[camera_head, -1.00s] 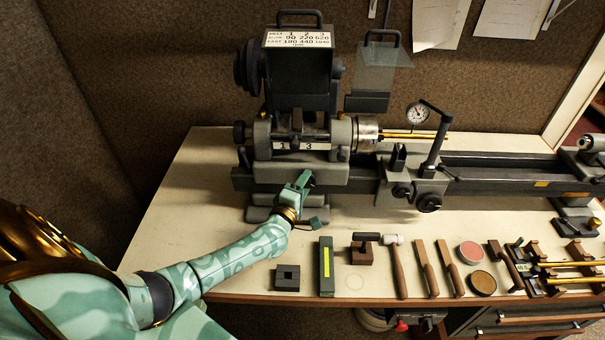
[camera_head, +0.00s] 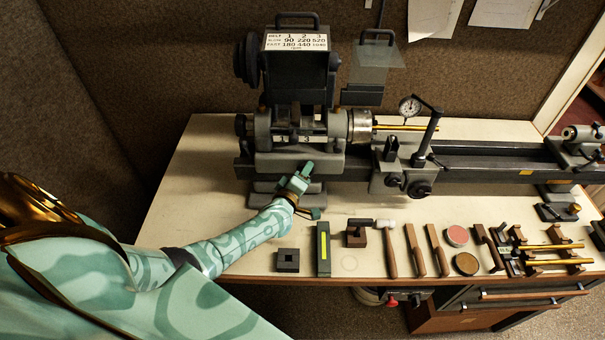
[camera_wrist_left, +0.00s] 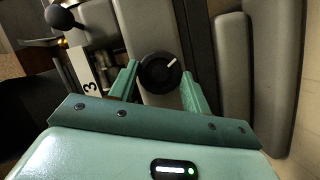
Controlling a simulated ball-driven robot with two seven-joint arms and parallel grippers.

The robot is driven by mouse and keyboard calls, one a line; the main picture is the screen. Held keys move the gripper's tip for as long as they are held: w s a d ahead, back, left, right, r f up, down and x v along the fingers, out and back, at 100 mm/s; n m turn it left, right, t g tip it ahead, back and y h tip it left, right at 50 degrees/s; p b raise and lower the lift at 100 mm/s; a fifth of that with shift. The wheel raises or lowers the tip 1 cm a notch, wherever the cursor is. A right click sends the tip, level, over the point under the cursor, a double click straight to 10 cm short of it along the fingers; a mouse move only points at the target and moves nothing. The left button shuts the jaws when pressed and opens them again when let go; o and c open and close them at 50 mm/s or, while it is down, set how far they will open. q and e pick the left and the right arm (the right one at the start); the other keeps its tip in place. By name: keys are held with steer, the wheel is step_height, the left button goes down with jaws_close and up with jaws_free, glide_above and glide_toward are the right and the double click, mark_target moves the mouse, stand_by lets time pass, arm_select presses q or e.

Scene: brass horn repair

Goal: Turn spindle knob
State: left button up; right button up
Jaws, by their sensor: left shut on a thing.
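The spindle knob (camera_wrist_left: 160,73) is a round black knob with a white pointer line, set on the front of the grey lathe headstock (camera_head: 300,160). In the left wrist view its line points to the upper right. My left gripper (camera_head: 306,170) is at the headstock front, below the number plate. In the left wrist view its green fingers (camera_wrist_left: 160,78) are on either side of the knob, shut on it. In the head view the gripper hides the knob. My right gripper is not in view.
The lathe chuck (camera_head: 361,127) holds a brass rod, with a dial gauge (camera_head: 410,106) nearby. A black ball-ended lever (camera_wrist_left: 62,17) is close by in the wrist view. Several hand tools, including a hammer (camera_head: 389,248), lie along the bench front, right of my forearm.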

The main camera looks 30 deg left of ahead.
arm_select(q)
steer(key=shift+s+f, duration=0.1)
steer(key=shift+f, duration=0.05)
steer(key=o, duration=1)
steer(key=p+v, duration=0.3)
steer(key=v, duration=1.3)
steer(key=shift+s+d+p, duration=0.1)
steer(key=shift+p, duration=0.2)
